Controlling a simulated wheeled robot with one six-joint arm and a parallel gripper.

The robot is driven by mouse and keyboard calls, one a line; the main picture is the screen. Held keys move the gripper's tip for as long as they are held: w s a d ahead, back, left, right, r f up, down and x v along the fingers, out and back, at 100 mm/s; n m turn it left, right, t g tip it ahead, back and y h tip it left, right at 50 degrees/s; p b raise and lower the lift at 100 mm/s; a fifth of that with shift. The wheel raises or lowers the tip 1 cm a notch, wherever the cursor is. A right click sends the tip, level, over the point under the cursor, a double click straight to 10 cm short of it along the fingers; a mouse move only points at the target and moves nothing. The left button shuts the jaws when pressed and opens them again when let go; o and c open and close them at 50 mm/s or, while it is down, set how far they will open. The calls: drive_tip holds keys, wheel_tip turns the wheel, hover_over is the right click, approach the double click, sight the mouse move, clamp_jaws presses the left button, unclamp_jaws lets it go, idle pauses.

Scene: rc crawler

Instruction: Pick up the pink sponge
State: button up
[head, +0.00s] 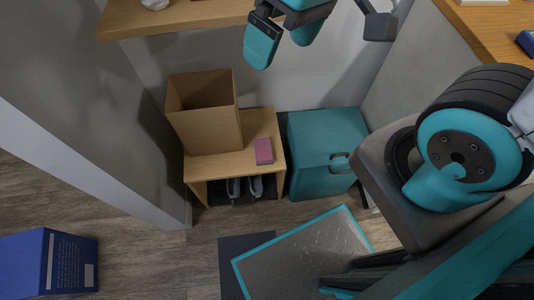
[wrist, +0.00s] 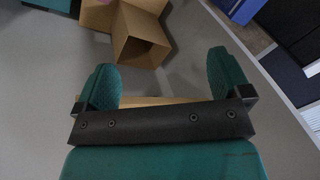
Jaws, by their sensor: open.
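The pink sponge (head: 264,151) lies on the right part of a low wooden bench (head: 231,163) in the head view, just right of an open cardboard box (head: 208,125). My gripper (head: 281,48) is at the top of the head view, well apart from the sponge. Its two teal fingers are spread with nothing between them. In the wrist view my gripper (wrist: 161,64) also shows open and empty, with the cardboard box (wrist: 137,48) beyond it. A small purplish patch at the top edge there is too cut off to identify.
A teal cabinet (head: 322,161) with a dark handle stands right of the bench. A wooden shelf (head: 180,17) juts out above, beside my gripper. Shoes (head: 245,188) sit under the bench. A blue box (head: 50,262) stands at lower left. A wall separates it from the bench.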

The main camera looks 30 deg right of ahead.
drive_tip(key=w+d+f+m+h+b, duration=0.1)
drive_tip(key=w+d+f+m+b, duration=0.2)
drive_tip(key=f+b, duration=0.65)
drive_tip(key=w+d+f+m+h+b, duration=0.1)
drive_tip(key=w+d+f+b, duration=0.3)
drive_tip(key=f, duration=1)
drive_tip(key=w+d+f+m+h+b, duration=0.15)
drive_tip(key=w+f+b, duration=0.25)
drive_tip(key=f+b, duration=0.55)
drive_tip(key=m+b, duration=0.3)
drive_tip(key=b, duration=0.1)
hover_over(263, 149)
drive_tip(key=shift+g, duration=0.3)
drive_tip(key=f, duration=1.8)
drive_tip(key=shift+w+d, duration=0.15)
drive_tip(key=shift+d, duration=0.05)
drive_tip(key=shift+a+f+b, duration=0.15)
drive_tip(key=shift+f+b, duration=1.35)
drive_tip(key=shift+f, duration=1.55)
drive_tip(key=shift+c, duration=0.4)
drive_tip(key=shift+r, duration=0.1)
drive_tip(key=c, duration=0.9)
